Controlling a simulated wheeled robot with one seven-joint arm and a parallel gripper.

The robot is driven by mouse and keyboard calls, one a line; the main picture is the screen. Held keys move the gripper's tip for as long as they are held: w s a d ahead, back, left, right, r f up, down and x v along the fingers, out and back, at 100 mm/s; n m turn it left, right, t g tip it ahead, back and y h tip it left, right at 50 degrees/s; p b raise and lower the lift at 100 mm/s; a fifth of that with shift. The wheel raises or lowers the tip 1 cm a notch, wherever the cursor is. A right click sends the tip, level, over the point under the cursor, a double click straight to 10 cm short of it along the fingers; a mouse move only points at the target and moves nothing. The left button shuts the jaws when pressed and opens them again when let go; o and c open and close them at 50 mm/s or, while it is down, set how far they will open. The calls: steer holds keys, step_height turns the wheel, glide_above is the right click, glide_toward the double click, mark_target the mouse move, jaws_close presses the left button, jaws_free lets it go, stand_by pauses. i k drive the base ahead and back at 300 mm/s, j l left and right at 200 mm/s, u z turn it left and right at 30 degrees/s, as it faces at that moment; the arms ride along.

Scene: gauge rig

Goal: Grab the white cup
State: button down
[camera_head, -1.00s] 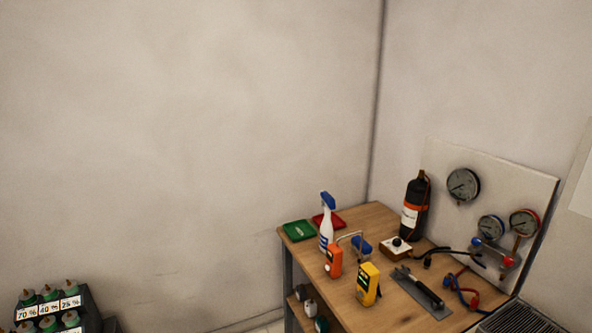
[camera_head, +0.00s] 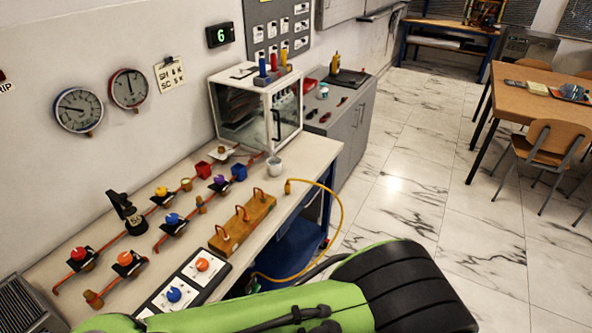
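A small white cup (camera_head: 274,167) stands upright on the pale bench (camera_head: 310,151), near its far right end and in front of the glass-fronted cabinet. Red and blue small cubes lie to its left. My green and black arm crosses the bottom of the view, nearer than the bench. My gripper is not in view, so its state does not show.
A white glass-fronted cabinet (camera_head: 257,106) stands behind the cup. A wooden block with copper hooks (camera_head: 242,224), a yellow hose (camera_head: 339,205), valves and a switch panel (camera_head: 184,287) crowd the bench. Marble floor (camera_head: 420,150) is open to the right, before a wooden table (camera_head: 540,98).

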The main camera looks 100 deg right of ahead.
mark_target(274, 163)
steer(key=z, duration=3.5)
steer(key=i+l+u, duration=0.25)
steer(key=u, duration=0.2)
steer(key=i+l+u, duration=0.15)
steer(key=l+u, duration=0.25)
steer(key=l, duration=0.15)
steer(key=i+l+u, duration=0.1)
steer(key=l+u, duration=1.2)
steer(key=l, duration=0.15)
steer(key=k+l+u, duration=0.2)
steer(key=l+u, duration=0.25)
steer(key=k+l+u, duration=0.2)
steer(key=l+u, duration=0.25)
